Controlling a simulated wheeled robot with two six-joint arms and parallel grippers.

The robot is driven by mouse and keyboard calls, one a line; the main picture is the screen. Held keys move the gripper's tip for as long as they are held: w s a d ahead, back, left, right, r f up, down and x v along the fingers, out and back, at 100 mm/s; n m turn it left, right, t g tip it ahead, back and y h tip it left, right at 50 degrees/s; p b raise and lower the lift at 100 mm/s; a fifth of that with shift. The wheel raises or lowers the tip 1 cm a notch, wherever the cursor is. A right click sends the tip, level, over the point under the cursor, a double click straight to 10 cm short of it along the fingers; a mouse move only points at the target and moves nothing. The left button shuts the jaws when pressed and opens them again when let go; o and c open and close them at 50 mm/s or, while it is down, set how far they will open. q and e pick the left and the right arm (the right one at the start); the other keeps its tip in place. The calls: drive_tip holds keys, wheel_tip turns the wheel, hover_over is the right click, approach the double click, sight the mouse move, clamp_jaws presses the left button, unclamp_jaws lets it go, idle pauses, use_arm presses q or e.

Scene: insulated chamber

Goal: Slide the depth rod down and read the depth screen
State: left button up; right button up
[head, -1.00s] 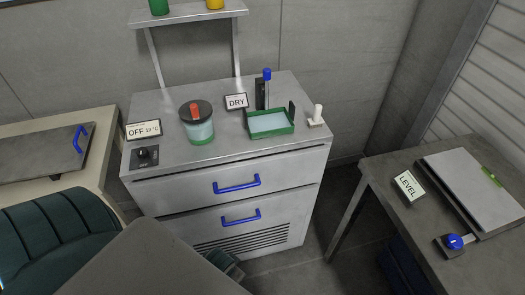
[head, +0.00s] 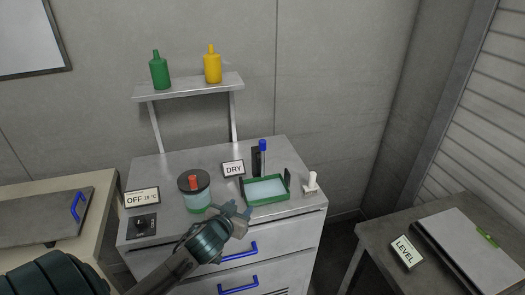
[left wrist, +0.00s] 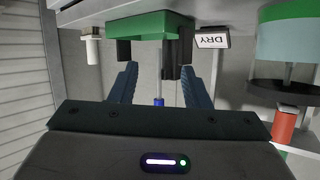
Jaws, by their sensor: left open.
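The depth rod with its blue top (head: 262,146) stands upright by a dark post at the back of a green tray (head: 247,199) holding pale liquid. The depth screen (head: 233,169) reads DRY. My left gripper (head: 238,212) is open and empty, in front of the tray and apart from the rod. In the left wrist view, upside down, the rod's blue top (left wrist: 158,101) shows between the open fingers of the left gripper (left wrist: 159,75), farther off. The screen (left wrist: 212,41) and tray (left wrist: 150,24) show there too. My right gripper is not in view.
A jar with a red knob (head: 194,183) stands left of the tray, near an OFF sign (head: 142,197) and a dial (head: 143,224). A white peg (head: 311,180) stands right of the tray. A shelf (head: 190,88) with two bottles is behind.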

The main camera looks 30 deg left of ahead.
sight(261, 147)
use_arm(q)
drive_tip(key=w+a+r+t+h, duration=0.2)
drive_tip(key=w+a+r+t, duration=0.25)
drive_tip(key=w+r, duration=0.5)
drive_tip(key=shift+m, duration=0.4)
drive_tip(key=w+p, duration=0.1)
drive_tip(key=w, duration=0.2)
drive_tip(key=w+p, duration=0.2)
drive_tip(key=w, duration=0.1)
drive_tip(key=w+p, duration=0.2)
drive_tip(key=w, duration=0.1)
drive_tip(key=shift+w+d+r, duration=0.1)
drive_tip(key=shift+r, duration=0.2)
drive_tip(key=shift+f, duration=0.1)
drive_tip(key=shift+c, duration=1.1)
clamp_jaws()
